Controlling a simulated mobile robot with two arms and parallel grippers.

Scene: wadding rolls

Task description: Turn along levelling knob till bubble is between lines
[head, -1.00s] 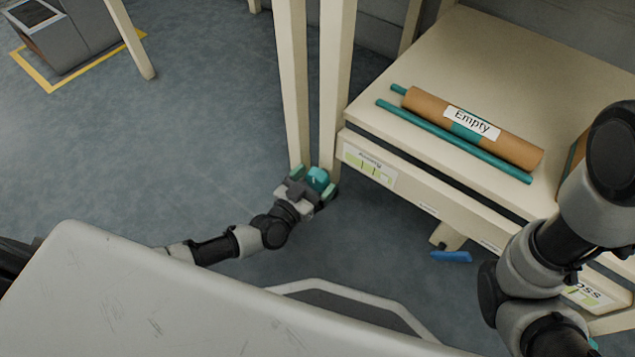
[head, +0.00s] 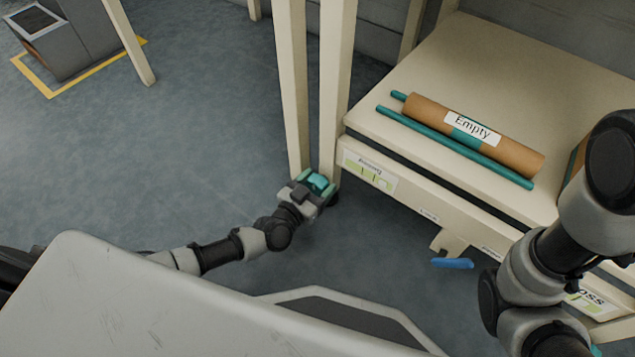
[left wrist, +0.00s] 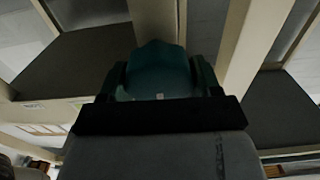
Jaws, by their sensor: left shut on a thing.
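My left gripper (head: 316,188) is shut on the teal levelling knob (head: 319,181), low by the foot of the cream posts. In the left wrist view the knob (left wrist: 158,72) sits between the two dark fingers (left wrist: 160,85), with a cream post behind it. A label with a green level strip and dark lines (head: 370,170) is on the front edge of the cream table (head: 480,70); the bubble is too small to make out. My right arm comes in at the right of the head view; its gripper is out of view.
A brown roll marked "Empty" (head: 475,132) and a teal rod (head: 455,147) lie on the table. A blue handle (head: 453,263) hangs under the table's front edge. A grey cabinet (head: 70,40) stands far left in a yellow floor outline.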

